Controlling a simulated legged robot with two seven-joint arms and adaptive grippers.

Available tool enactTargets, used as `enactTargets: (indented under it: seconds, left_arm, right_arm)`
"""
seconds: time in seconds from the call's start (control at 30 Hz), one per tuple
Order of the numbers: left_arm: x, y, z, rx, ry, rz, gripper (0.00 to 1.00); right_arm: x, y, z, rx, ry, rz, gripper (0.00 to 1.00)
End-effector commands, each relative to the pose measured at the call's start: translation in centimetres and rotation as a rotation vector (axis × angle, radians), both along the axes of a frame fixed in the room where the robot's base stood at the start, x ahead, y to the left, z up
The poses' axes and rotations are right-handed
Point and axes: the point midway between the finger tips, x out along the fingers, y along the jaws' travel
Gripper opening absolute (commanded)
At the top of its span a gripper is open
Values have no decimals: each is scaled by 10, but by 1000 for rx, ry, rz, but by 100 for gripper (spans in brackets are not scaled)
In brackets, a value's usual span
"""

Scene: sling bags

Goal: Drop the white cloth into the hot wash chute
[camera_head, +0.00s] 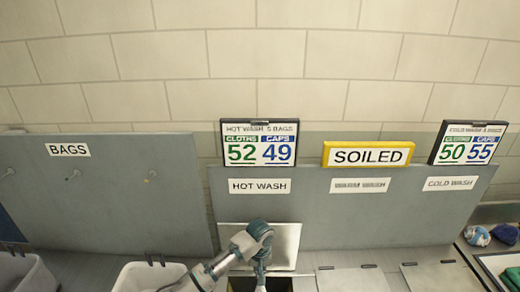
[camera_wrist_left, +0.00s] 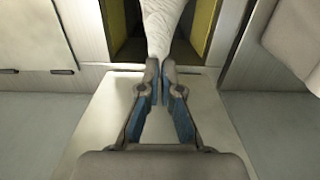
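My left gripper (camera_head: 261,272) points down in front of the raised lid (camera_head: 288,243) under the HOT WASH label (camera_head: 259,186). In the left wrist view, the left gripper (camera_wrist_left: 161,75) has its fingertips together on a white cloth (camera_wrist_left: 162,28). The cloth hangs from the fingertips over the dark chute opening, between its yellow inner walls (camera_wrist_left: 204,22). In the head view the arm hides much of the opening (camera_head: 290,286), and only a bit of white shows below the fingers. My right gripper is not in view.
Lids under WARM WASH (camera_head: 352,279) and COLD WASH (camera_head: 440,276) look shut. A white bin (camera_head: 150,276) stands left of the chute, below the BAGS panel (camera_head: 120,190). Blue and white bundles (camera_head: 478,236) lie at the far right. A yellow SOILED sign (camera_head: 368,154) tops the panel.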

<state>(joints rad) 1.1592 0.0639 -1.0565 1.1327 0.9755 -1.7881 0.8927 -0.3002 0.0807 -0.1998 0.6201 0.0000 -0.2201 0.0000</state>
Motion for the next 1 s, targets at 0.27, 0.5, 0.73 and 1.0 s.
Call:
enactTargets:
  seconds: [0.27,0.5,0.73,1.0]
  left_arm:
    - [-1,-1,-32,-1,2,-1,0]
    - [-1,-1,-59,-2,2,0,0]
    - [-1,0,-85,-2,2,0,0]
    - [0,-1,-105,-1,1,-1,0]
  right_arm:
    - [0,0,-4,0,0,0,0]
    - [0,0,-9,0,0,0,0]
    - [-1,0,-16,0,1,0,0]
    - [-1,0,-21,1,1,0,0]
